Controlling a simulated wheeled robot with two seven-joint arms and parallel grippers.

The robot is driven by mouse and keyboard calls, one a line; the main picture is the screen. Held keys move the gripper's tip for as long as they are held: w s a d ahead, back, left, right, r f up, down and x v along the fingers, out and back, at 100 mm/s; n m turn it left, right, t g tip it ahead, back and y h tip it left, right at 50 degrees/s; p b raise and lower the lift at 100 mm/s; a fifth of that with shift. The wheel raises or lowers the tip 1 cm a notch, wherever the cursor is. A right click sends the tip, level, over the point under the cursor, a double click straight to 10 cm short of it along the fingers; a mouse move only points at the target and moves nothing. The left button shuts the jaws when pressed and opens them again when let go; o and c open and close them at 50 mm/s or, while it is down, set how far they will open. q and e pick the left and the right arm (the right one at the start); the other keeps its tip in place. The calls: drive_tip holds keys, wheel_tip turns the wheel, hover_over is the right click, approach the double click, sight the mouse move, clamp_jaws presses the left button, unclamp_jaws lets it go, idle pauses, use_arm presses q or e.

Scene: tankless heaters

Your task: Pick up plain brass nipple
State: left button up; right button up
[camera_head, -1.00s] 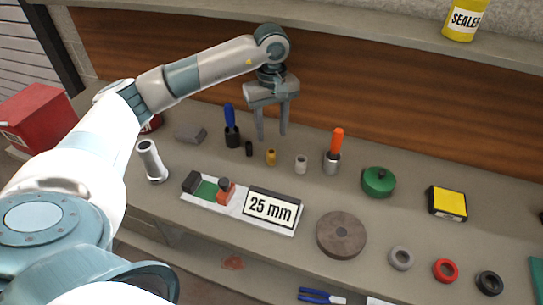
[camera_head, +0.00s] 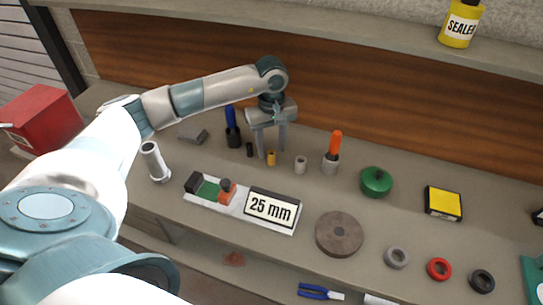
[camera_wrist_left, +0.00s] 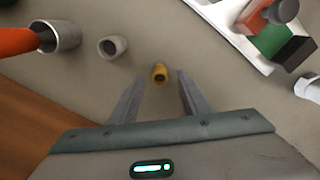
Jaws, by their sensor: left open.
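The plain brass nipple (camera_head: 271,158) is a small golden cylinder standing upright on the bench. In the left wrist view the brass nipple (camera_wrist_left: 160,73) stands just beyond the fingertips, roughly midway between them, its dark bore facing up. My left gripper (camera_head: 271,154) is open and empty, pointing down, with its fingers close to the nipple in the head view. The left wrist view shows its two fingers (camera_wrist_left: 158,76) spread apart on both sides of the line to the nipple. My right gripper is not in view.
A grey nipple (camera_head: 300,165) and an orange-handled brush (camera_head: 333,155) stand right of the brass one. A small black nipple (camera_head: 250,149) and a blue-handled tool (camera_head: 232,128) stand left. The 25 mm gauge block (camera_head: 271,209) lies in front. A green round container (camera_head: 376,182) stands farther right.

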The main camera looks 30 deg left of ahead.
sight(271, 152)
use_arm(q)
wheel_tip(271, 152, down, 3)
drive_tip(key=shift+r+p, duration=0.1)
drive_tip(key=shift+p, duration=0.75)
drive_tip(key=shift+f, duration=0.65)
drive_tip(key=shift+a, duration=0.1)
drive_tip(key=shift+w, duration=0.1)
clamp_jaws()
